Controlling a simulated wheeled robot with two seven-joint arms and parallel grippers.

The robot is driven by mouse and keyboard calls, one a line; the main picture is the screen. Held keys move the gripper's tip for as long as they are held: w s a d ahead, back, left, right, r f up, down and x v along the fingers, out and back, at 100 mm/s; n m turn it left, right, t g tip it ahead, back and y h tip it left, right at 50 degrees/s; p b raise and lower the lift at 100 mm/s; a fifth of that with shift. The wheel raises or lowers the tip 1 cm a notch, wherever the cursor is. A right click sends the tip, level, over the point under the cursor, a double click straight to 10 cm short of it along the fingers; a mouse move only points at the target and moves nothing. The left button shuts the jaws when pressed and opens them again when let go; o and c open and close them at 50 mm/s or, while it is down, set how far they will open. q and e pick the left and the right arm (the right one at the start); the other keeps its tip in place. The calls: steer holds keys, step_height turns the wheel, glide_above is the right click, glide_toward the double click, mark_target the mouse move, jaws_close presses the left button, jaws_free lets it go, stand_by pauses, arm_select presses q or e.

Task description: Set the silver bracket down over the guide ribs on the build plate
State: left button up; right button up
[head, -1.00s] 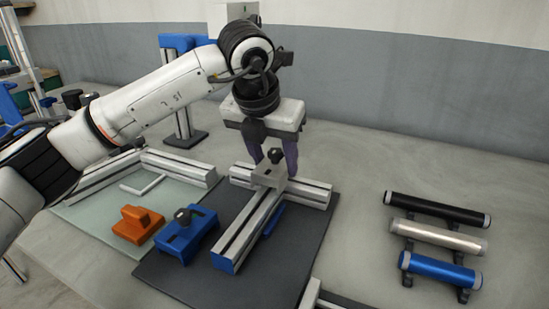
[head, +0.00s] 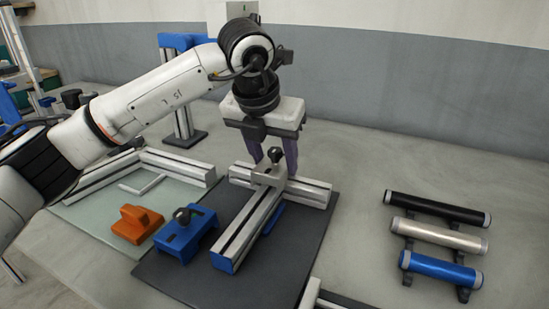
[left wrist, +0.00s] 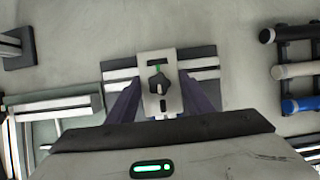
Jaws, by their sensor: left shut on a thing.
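The silver bracket (head: 267,176) is a light grey block with a black knob on top. It sits at the joint of the T-shaped aluminium profiles (head: 243,228) on the dark build plate (head: 300,250). My left gripper (head: 278,165) is shut on the bracket, with its purple fingers on either side. In the left wrist view the bracket (left wrist: 159,65) lies between the fingers, its black knob in the middle. I cannot tell whether its underside touches the profiles. The guide ribs are not clearly seen beneath it. My right gripper is not in view.
A blue bracket (head: 187,235) with a knob and an orange block (head: 137,224) stand left of the profiles. A green mat (head: 90,212) with a corner frame lies farther left. A rack on the right holds black, silver and blue tubes (head: 440,268). Bare table lies between plate and rack.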

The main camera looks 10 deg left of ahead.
arm_select(q)
steer(key=shift+f+b, duration=0.3)
stand_by(0.4)
steer(key=shift+f+b, duration=0.3)
steer(key=shift+f, duration=0.1)
steer(key=shift+f, duration=0.25)
